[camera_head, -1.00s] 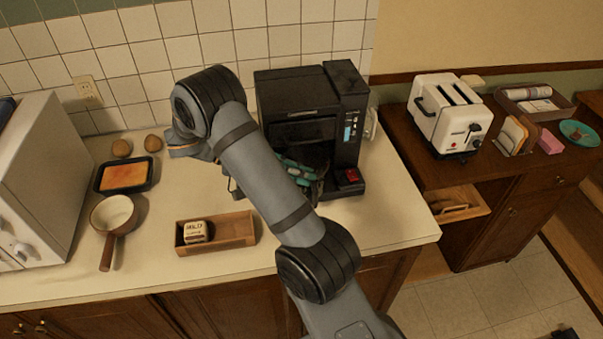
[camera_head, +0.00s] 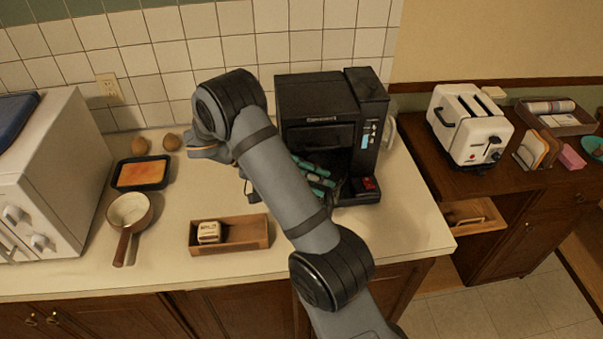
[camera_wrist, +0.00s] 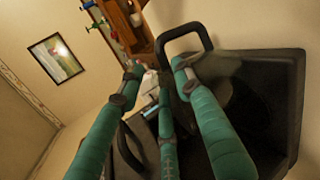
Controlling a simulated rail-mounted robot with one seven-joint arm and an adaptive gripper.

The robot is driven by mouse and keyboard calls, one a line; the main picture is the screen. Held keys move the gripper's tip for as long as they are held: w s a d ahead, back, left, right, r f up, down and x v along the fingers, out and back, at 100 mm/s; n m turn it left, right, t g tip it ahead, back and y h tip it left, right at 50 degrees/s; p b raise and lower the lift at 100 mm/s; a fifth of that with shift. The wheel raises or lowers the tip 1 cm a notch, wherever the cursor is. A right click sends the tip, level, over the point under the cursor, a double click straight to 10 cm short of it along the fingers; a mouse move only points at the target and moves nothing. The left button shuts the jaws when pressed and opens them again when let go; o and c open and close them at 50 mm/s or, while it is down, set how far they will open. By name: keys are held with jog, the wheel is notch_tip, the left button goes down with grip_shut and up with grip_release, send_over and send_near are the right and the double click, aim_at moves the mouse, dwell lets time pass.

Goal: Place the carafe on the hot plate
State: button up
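My gripper (camera_head: 316,177) has green fingers and reaches in front of the open bay of the black coffee maker (camera_head: 318,97). In the wrist view its green fingers (camera_wrist: 157,70) stand apart, with no object clearly held between them. A black looped handle (camera_wrist: 165,38) shows just beyond the fingertips and runs toward a dark body (camera_wrist: 255,100) at the right. This may be the carafe, but I cannot be sure. The hot plate inside the bay is mostly hidden by my fingers and shadow in the head view.
A wooden box with a white block (camera_head: 208,232), a pan (camera_head: 129,210) and a dark tray (camera_head: 140,172) lie on the counter to the left. A white toaster (camera_head: 470,125) stands on the right-hand cabinet, above an open drawer (camera_head: 470,216).

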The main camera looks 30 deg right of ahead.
jog(key=v, duration=1.2)
jog(key=shift+r, duration=0.25)
jog(key=shift+s, duration=0.1)
jog(key=x, duration=1.2)
jog(key=shift+f, duration=0.15)
